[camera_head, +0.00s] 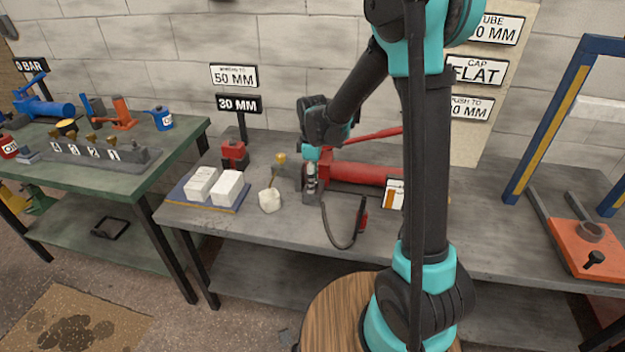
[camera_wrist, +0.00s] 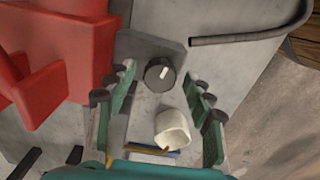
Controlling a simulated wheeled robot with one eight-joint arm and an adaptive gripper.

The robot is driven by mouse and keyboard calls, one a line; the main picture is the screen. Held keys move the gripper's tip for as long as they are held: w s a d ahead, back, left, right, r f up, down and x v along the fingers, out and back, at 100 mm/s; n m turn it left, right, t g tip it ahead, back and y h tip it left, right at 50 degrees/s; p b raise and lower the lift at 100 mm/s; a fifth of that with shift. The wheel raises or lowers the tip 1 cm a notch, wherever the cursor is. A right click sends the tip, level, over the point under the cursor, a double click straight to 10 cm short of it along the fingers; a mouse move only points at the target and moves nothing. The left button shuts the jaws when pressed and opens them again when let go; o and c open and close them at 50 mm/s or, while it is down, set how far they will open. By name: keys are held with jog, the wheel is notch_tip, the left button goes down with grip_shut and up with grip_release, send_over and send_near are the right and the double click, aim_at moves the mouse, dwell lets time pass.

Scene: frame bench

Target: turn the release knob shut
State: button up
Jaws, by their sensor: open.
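The release knob (camera_wrist: 158,76) is dark and round with a pale pointer line on its face, in the upper middle of the wrist view. It sits by a grey plate (camera_wrist: 138,46) beside the red pump body (camera_wrist: 70,62). My gripper (camera_wrist: 160,86) is open, with one finger on each side of the knob and a visible gap to both. In the head view my gripper (camera_head: 311,176) points down at the left end of the red pump (camera_head: 365,173). The knob cannot be made out there.
A white lumpy object (camera_wrist: 172,127) lies near the right finger, and also shows in the head view (camera_head: 269,201). A black hose (camera_head: 345,238) curves in front of the pump. White boxes (camera_head: 228,188) lie left. An orange-based blue frame (camera_head: 590,245) stands right.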

jog(key=shift+c, duration=0.3)
jog(key=c, duration=1.1)
jog(key=shift+m, duration=0.3)
jog(key=m, duration=0.3)
jog(key=shift+m, duration=0.4)
jog(key=m, duration=0.3)
jog(key=shift+m, duration=0.3)
jog(key=m, duration=0.4)
jog(key=shift+m, duration=1.9)
